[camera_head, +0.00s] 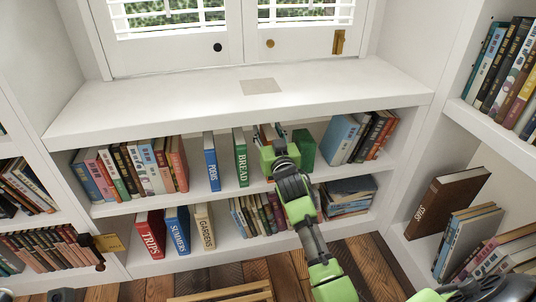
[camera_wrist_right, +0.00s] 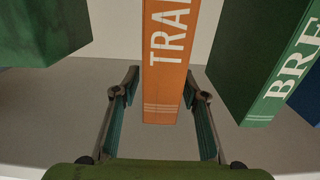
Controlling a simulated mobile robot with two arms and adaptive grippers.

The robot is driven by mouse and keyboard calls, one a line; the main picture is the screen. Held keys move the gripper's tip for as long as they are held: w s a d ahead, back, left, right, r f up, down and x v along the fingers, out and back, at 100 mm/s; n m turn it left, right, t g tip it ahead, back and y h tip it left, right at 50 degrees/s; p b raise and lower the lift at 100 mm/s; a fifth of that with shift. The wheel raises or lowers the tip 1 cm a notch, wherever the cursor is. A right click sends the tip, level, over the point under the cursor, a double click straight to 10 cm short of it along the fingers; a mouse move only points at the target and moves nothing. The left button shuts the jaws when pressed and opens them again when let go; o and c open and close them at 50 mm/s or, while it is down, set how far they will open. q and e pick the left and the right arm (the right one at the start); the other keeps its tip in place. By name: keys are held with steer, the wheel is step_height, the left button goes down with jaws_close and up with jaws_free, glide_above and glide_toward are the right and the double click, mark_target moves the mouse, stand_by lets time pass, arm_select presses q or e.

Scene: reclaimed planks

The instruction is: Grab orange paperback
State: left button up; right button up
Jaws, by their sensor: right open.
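The orange paperback (camera_wrist_right: 166,70) stands upright in the right wrist view, with white letters "TRA" on its spine. My right gripper (camera_wrist_right: 160,98) is open, with one finger on each side of the book's lower spine. Gaps show between the fingers and the book, so it is not gripped. In the head view my right gripper (camera_head: 271,138) reaches into the middle shelf and hides most of the book. My left gripper is not in view.
The green BREAD book (camera_wrist_right: 285,75) stands close on one side, and another green book (camera_wrist_right: 40,30) on the other. The white shelf (camera_head: 110,208) holds a blue POEMS book (camera_head: 211,162) and rows of books. The counter (camera_head: 180,100) overhangs it.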

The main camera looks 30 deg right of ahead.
jaws_close()
steer(key=shift+r, duration=0.1)
